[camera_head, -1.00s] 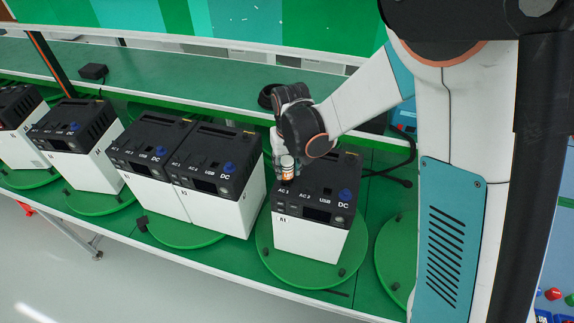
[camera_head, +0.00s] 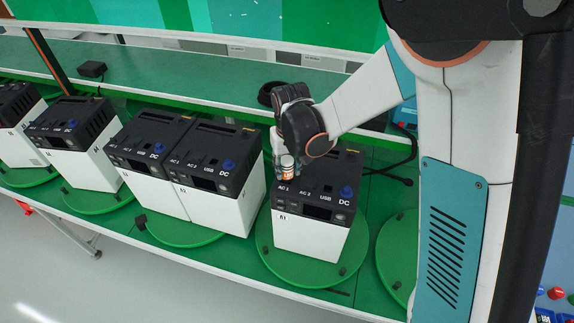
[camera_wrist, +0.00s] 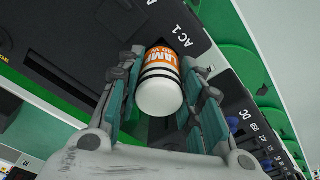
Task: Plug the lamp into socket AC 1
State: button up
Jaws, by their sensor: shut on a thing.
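The lamp (camera_wrist: 160,88) is a short white cylinder with an orange band and black rings. It also shows in the head view (camera_head: 287,168), upright at the AC 1 corner of the black-and-white power box (camera_head: 305,236) marked A1. My gripper (camera_wrist: 163,82) is shut on the lamp, with a finger on each side. The AC 1 label (camera_wrist: 180,37) shows just beyond the lamp in the wrist view. The lamp's far end meets the dark box top there; it hides the socket, so I cannot tell how deep it sits.
The A1 box stands on a green turntable (camera_head: 268,256). Several similar boxes stand to the left, the nearest one (camera_head: 228,206) close by. A black cable (camera_head: 395,179) lies behind on the right. A small black adapter (camera_head: 92,69) sits on the back shelf.

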jog(key=shift+f+b, duration=0.65)
jog(key=o, duration=1.2)
jog(key=shift+r, duration=0.15)
